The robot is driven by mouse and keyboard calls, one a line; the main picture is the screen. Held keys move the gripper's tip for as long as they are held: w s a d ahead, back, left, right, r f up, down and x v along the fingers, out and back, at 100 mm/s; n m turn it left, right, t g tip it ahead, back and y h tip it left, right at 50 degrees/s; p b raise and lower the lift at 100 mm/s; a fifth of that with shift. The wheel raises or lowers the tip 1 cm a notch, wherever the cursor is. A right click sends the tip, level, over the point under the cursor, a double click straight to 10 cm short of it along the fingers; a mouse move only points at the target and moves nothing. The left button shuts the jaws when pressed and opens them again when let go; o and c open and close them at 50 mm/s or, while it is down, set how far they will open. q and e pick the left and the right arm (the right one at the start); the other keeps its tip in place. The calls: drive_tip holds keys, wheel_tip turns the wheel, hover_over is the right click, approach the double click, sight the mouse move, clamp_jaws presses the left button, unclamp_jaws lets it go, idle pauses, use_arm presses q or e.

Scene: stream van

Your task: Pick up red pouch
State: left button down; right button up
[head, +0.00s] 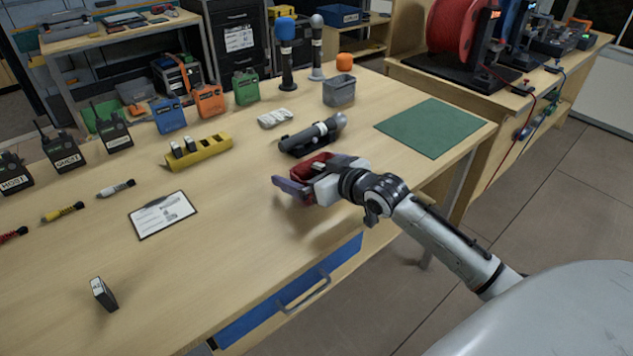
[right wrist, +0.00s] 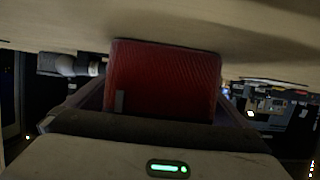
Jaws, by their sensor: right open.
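The red pouch (head: 312,164) lies on the wooden table near its front right part, partly hidden behind my right gripper (head: 293,184) in the head view. In the right wrist view the red pouch (right wrist: 166,80) fills the middle, between the gripper's fingers. My right gripper is open, low over the table, with its fingers around the pouch. Whether the fingers touch it cannot be told. My left gripper is in neither view.
A black holder with a grey microphone (head: 318,132) lies just behind the pouch. A green mat (head: 428,127) lies to the right. A clipboard (head: 163,214) and a yellow battery rack (head: 200,152) are to the left. The table front between has free room.

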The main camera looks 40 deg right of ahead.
drive_tip(key=c, duration=0.8)
